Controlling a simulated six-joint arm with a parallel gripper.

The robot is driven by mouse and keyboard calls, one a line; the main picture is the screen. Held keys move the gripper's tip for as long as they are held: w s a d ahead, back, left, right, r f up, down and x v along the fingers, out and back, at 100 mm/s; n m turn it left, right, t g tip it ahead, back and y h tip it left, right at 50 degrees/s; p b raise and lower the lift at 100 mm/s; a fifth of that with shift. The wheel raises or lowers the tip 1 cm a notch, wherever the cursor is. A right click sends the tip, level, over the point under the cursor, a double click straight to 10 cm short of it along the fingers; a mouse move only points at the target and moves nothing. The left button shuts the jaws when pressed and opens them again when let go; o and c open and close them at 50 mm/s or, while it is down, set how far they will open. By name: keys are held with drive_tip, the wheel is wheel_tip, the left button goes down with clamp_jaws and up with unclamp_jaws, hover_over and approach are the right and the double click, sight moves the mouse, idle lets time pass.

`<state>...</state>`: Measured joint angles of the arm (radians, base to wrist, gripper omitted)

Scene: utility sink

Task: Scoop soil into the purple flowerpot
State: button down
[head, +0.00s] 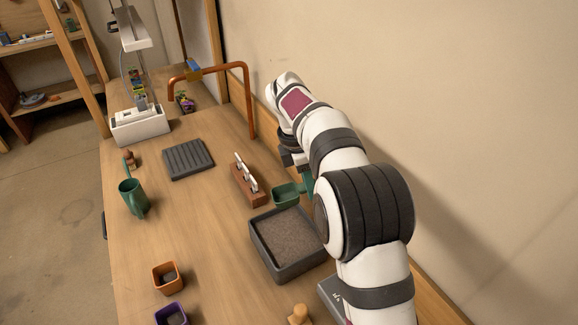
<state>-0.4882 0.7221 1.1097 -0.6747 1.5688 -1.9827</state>
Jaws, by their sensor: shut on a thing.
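The purple flowerpot (172,316) stands at the bottom left of the head view, cut off by the frame's lower edge, with dark contents inside. The square dark grey tray (258,254) of brown soil (290,240) sits to its upper right. My gripper (299,168) is shut on the green scoop (287,196), beyond the tray's far edge. The scoop looks roughly level, and I cannot see soil in it. My arm partly hides the fingers and the scoop's handle.
An orange pot (166,278) stands just beyond the purple one. A wooden knob-like thing (299,314) is near the tray's front. The wall is close on the right.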

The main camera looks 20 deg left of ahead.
drive_tip(key=f+n+t+h, duration=0.1)
drive_tip(key=f, duration=0.3)
drive_tip(key=a+f+n+t+h, duration=0.1)
drive_tip(key=f, duration=0.3)
drive_tip(key=f+n+t, duration=0.1)
drive_tip(key=f, duration=0.4)
drive_tip(key=shift+s+a+t+h, duration=0.2)
drive_tip(key=shift+s+t+h, duration=0.1)
drive_tip(key=shift+t+h, duration=0.1)
drive_tip(key=shift+s+a+f+g+y, duration=0.3)
drive_tip(key=shift+s+a, duration=0.1)
wheel_tip(320, 180, up, 7)
drive_tip(key=g+y, duration=0.3)
drive_tip(key=shift+w+d+r, duration=0.2)
drive_tip(key=shift+w+d, duration=0.25)
idle(0.4)
